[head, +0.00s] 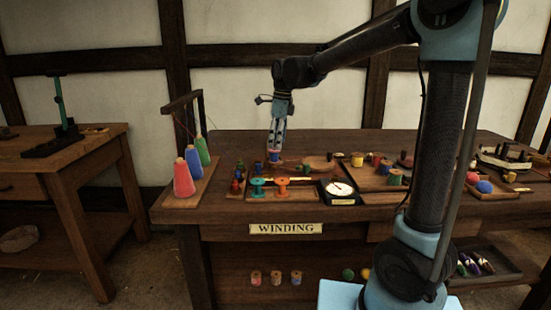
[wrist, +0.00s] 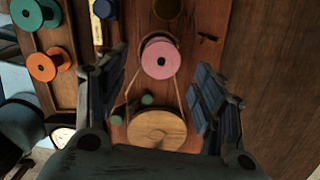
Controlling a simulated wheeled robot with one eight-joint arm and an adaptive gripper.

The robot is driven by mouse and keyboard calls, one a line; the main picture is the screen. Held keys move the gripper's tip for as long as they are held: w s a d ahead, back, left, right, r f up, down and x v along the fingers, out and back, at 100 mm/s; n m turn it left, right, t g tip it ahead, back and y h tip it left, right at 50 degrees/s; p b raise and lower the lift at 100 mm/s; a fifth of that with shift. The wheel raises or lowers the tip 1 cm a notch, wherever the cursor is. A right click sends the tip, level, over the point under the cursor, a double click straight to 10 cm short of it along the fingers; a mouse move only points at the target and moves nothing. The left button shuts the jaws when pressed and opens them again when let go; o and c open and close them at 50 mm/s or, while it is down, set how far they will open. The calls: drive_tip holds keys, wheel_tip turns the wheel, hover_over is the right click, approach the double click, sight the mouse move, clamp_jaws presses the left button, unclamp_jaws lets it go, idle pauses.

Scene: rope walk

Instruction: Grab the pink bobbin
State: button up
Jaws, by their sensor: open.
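The pink bobbin (wrist: 160,58) shows end-on in the wrist view, a pink disc with a dark centre hole, seated on a wooden winder. A cord runs from it to a round wooden wheel (wrist: 157,130). My gripper (wrist: 160,75) is open, with one finger to the left and one to the right of the bobbin, both apart from it in the picture. Nothing is held. In the head view my gripper (head: 275,152) points down above the back left part of the winding table (head: 370,204). The bobbin is hard to make out there, largely hidden by the fingers.
A teal bobbin (head: 257,187) and an orange bobbin (head: 282,188) stand in a tray in front. A white dial (head: 339,188) is to their right. Cones of yarn (head: 184,180) stand at the left end. A tray of spools (head: 395,178) lies to the right.

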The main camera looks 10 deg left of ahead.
sight(274, 149)
drive_tip(key=f, duration=0.2)
drive_tip(key=a+f, duration=0.1)
drive_tip(key=f, duration=0.1)
drive_tip(key=shift+f, duration=0.35)
drive_tip(key=c, duration=1.1)
